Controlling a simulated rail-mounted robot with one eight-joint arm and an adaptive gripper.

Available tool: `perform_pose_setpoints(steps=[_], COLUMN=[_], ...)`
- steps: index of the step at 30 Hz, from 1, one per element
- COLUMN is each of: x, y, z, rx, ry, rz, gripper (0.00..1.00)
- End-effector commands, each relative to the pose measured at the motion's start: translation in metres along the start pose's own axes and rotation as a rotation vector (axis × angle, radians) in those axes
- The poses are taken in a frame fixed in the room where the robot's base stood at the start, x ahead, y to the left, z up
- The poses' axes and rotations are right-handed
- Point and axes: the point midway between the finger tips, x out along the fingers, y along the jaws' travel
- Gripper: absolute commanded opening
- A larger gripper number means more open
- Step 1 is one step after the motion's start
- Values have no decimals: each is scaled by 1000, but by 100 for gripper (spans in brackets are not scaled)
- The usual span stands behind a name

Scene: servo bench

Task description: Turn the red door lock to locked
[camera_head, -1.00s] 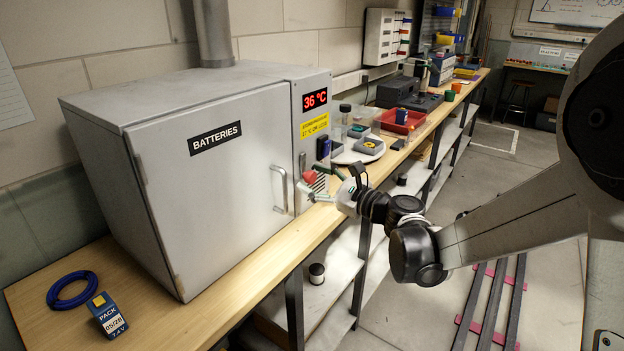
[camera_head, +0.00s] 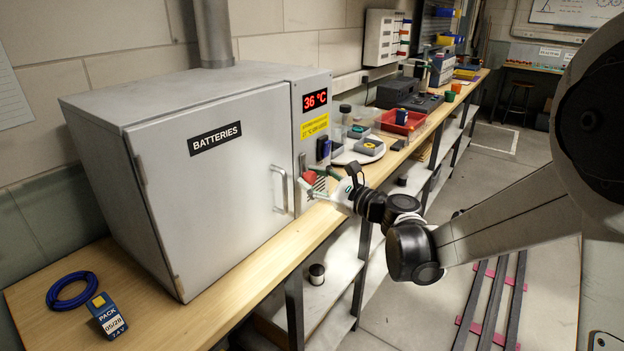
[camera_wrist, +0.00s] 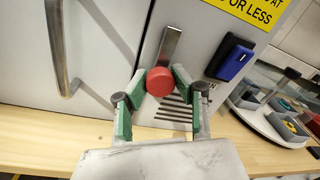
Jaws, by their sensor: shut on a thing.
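The red door lock (camera_wrist: 160,81) is a round red knob on the front panel of the grey battery cabinet, with a metal bar above it in the wrist view. My gripper (camera_wrist: 155,84) has its green-padded fingers on either side of the knob and is shut on it. In the head view the red knob (camera_head: 309,178) shows between the green fingers of my gripper (camera_head: 311,183). The cabinet door (camera_head: 218,215), labelled BATTERIES, looks closed. Whether the lock stands at locked cannot be read here.
The door handle (camera_head: 279,188) is left of the lock. A blue and black device (camera_wrist: 231,60) is mounted right of it. A white round tray (camera_wrist: 270,118) with small items stands to the right on the wooden bench. A blue battery pack (camera_head: 107,315) and blue cable coil (camera_head: 72,290) lie at front left.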

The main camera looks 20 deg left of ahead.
Motion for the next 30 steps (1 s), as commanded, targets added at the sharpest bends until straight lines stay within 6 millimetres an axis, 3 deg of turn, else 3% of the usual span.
perform_pose_setpoints(steps=[11,30], x=[0,0], y=[1,0], z=[-2,-2], rx=[-199,-801], ry=[-17,-67], rz=[-9,-34], gripper=[0,0])
